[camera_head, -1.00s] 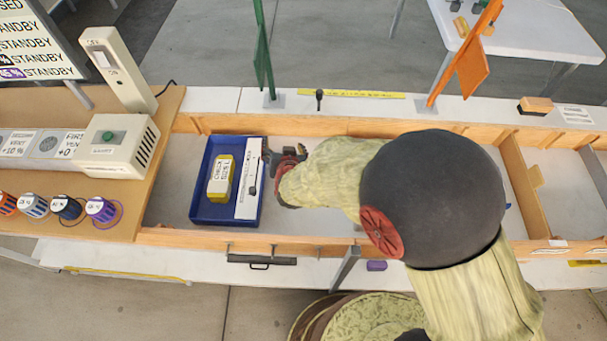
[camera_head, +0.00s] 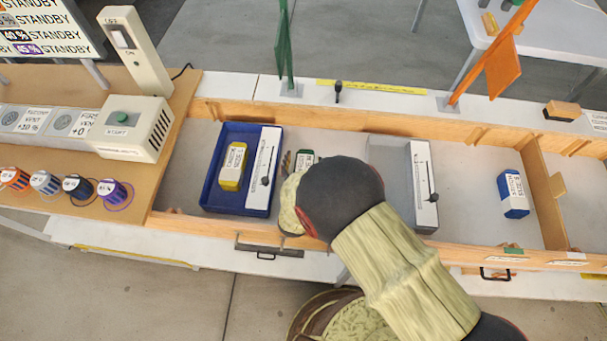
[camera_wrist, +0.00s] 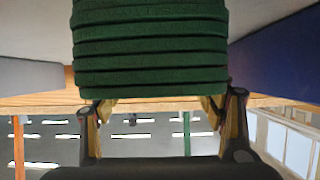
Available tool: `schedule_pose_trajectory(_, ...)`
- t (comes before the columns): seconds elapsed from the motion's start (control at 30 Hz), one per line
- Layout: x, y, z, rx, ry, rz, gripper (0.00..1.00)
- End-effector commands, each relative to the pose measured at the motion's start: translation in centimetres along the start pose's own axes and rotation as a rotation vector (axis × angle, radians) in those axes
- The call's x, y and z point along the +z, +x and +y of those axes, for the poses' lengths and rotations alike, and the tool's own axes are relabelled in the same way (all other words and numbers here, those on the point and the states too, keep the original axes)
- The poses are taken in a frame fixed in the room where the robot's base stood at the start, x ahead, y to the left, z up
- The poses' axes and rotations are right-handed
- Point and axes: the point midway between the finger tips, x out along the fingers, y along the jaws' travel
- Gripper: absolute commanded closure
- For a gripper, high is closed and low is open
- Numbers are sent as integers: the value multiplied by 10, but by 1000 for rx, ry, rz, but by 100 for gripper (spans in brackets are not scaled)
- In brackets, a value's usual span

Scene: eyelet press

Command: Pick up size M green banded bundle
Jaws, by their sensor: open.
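The green bundle (camera_head: 304,159) with a white label lies in the long wooden trough, just right of the blue tray, partly hidden by my arm. Its label is too small to read. In the wrist view the ribbed green bundle (camera_wrist: 150,50) fills the upper middle. My gripper (camera_wrist: 165,108) is open, with one finger at each side of the bundle's lower edge. I cannot tell whether they touch it. In the head view my gripper (camera_head: 288,163) is mostly hidden by my wrist, beside the green bundle.
A blue tray (camera_head: 212,190) holds a yellow bundle (camera_head: 233,166) and a white slider strip (camera_head: 263,170). A second slider strip (camera_head: 424,185) stands to the right. A blue bundle (camera_head: 513,194) lies farther right. Wooden walls (camera_head: 400,127) and dividers bound the trough.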

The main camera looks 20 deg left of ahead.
Motion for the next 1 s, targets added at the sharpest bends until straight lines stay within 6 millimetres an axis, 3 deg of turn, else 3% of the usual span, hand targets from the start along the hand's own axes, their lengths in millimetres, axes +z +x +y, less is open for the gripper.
schedule_pose_trajectory(0.2,4,30,2,2,1,0,30)
schedule_pose_trajectory(0.43,2,31,2,1,0,-1,30)
schedule_pose_trajectory(1.0,2,31,2,1,0,-1,63)
